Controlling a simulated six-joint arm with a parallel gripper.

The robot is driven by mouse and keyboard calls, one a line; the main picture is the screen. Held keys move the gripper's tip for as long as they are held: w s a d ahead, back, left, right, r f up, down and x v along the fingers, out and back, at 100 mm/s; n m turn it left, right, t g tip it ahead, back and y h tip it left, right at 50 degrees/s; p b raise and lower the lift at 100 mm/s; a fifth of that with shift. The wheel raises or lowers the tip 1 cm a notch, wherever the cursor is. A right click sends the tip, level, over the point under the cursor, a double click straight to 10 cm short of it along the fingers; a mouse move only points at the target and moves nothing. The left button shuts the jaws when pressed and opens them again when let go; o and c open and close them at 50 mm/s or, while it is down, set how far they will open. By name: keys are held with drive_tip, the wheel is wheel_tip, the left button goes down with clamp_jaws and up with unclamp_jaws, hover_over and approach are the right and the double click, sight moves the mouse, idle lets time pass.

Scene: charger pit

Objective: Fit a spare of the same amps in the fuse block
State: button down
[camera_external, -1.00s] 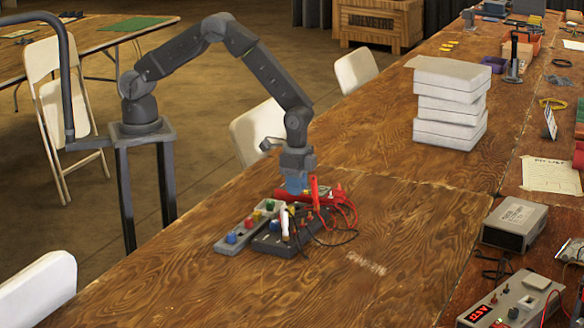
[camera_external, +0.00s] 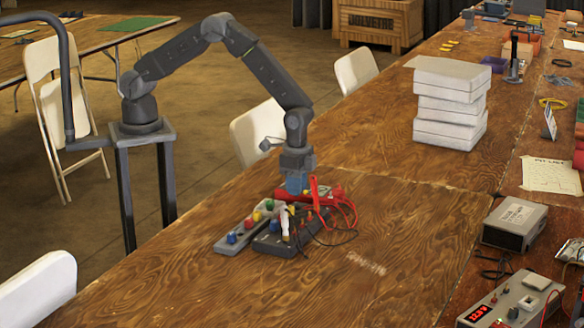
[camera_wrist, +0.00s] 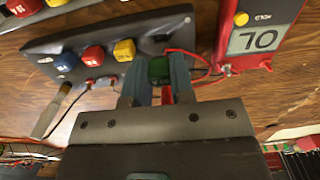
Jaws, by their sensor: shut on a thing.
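My gripper (camera_wrist: 161,75) is shut on a green fuse (camera_wrist: 159,68) at the right end of a dark grey block (camera_wrist: 38,48) in the wrist view. Blue (camera_wrist: 66,62), red (camera_wrist: 93,55) and yellow (camera_wrist: 124,50) fuses stand in a row on that block. I cannot tell whether the green fuse is seated or just above it; my fingers hide its lower part. In the external view my gripper (camera_external: 296,190) is low at the far end of the blocks. A lighter grey strip (camera_external: 222,246) with coloured fuses lies left of the dark block (camera_external: 275,247).
A red meter (camera_wrist: 245,60) lies close beside my gripper, its display upside down and seemingly reading OL. Red and black leads (camera_external: 345,210) loop over the block's right side. A stack of white boxes (camera_external: 450,105) stands farther back. The near tabletop is clear.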

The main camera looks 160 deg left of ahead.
drive_tip(key=shift+s+f, duration=0.1)
drive_tip(key=shift+f, duration=0.75)
idle(0.7)
drive_tip(key=shift+r, duration=2.6)
drive_tip(key=d+r+m, duration=0.3)
drive_tip(key=d+m, duration=0.6)
drive_tip(key=d, duration=2.5)
drive_tip(key=a+f+n, duration=0.1)
drive_tip(key=a+n, duration=0.2)
drive_tip(key=a, duration=0.8)
drive_tip(key=a+n, duration=0.3)
drive_tip(key=a, duration=0.8)
drive_tip(key=a+f+n, duration=0.1)
drive_tip(key=a+n, duration=0.2)
drive_tip(key=a, duration=0.9)
drive_tip(key=shift+f, duration=2.25)
